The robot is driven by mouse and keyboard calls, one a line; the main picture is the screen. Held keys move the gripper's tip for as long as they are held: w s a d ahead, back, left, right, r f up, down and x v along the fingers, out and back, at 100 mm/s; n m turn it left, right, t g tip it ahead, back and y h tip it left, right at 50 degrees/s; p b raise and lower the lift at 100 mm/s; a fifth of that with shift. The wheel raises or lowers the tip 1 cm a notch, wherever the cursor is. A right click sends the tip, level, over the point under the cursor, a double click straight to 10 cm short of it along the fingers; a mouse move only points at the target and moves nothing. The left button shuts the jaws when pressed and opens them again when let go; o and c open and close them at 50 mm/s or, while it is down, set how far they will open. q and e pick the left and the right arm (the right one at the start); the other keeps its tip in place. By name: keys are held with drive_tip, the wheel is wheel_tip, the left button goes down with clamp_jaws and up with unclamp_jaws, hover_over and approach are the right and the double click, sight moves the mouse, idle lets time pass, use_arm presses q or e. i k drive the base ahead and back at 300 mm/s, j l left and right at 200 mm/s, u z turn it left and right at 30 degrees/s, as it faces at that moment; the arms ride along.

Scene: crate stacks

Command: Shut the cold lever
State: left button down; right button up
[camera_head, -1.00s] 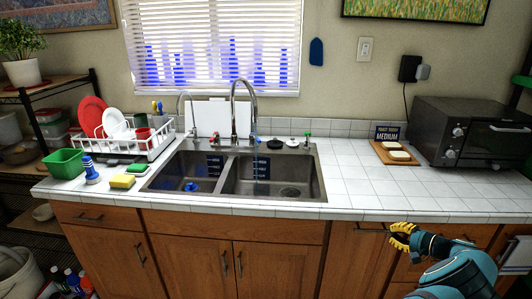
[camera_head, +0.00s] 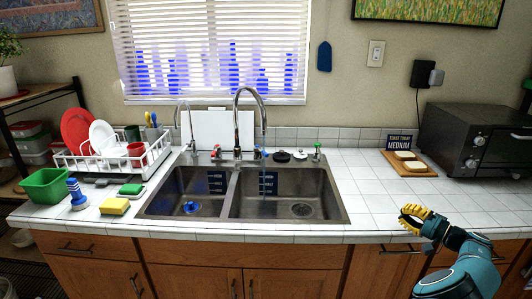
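A chrome faucet (camera_head: 238,120) with a high curved spout stands behind the double sink (camera_head: 240,222). The blue-marked cold lever (camera_head: 257,153) is at its right and the red-marked hot lever (camera_head: 217,153) at its left. A thin bluish stream (camera_head: 263,130) hangs below the spout tip, over the right basin; it looks like running water.
A dish rack (camera_head: 115,158) with plates, a green tub (camera_head: 47,186), a brush (camera_head: 77,195) and a sponge (camera_head: 115,206) stand left of the sink. A toaster oven (camera_head: 475,140) and a bread board (camera_head: 408,168) are at the right. The tiled counter (camera_head: 370,205) between is clear.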

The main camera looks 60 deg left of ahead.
sight(257, 149)
drive_tip(key=k+j, duration=0.1)
drive_tip(key=j, duration=0.45)
drive_tip(key=k+j, duration=0.1)
drive_tip(key=j, duration=0.45)
drive_tip(key=k+j, duration=0.1)
drive_tip(key=j, duration=0.45)
drive_tip(key=k+j, duration=0.1)
drive_tip(key=j, duration=0.4)
